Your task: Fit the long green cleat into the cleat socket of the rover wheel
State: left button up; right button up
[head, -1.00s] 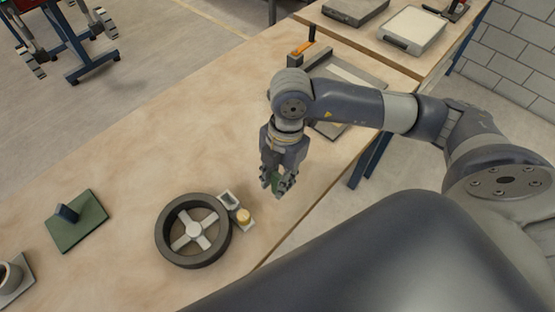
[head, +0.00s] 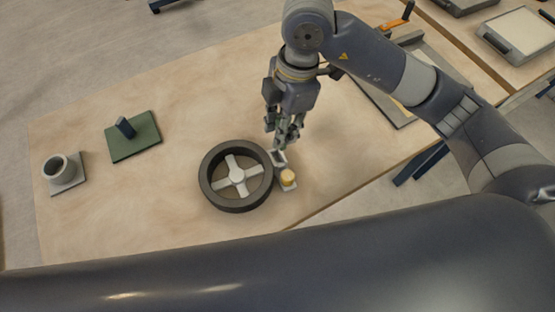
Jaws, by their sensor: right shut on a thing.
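The rover wheel (head: 236,205) lies flat on the wooden workbench, a dark ring with pale spokes. My right gripper (head: 283,141) points down just above and behind the socket. It is shut on the green cleat, which is mostly hidden between the fingers. I cannot tell whether the cleat touches the socket. My left gripper is not in view.
A green plate with a dark upright block (head: 134,138) and a grey plate with a round cup (head: 64,172) stand to the left on the workbench (head: 180,215). A grey tray and an orange-handled tool (head: 396,22) lie at the back right.

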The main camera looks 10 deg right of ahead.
jog(key=shift+w+a+r, duration=0.15)
jog(key=shift+w+a, duration=0.1)
jog(key=shift+a, duration=0.1)
notch_tip(320, 180, down, 9)
jog(key=shift+r+p, duration=0.15)
jog(key=shift+p, duration=0.5)
jog(key=shift+f, duration=0.45)
jog(key=shift+f, duration=0.15)
jog(key=o, duration=1)
jog(key=shift+o, duration=0.2)
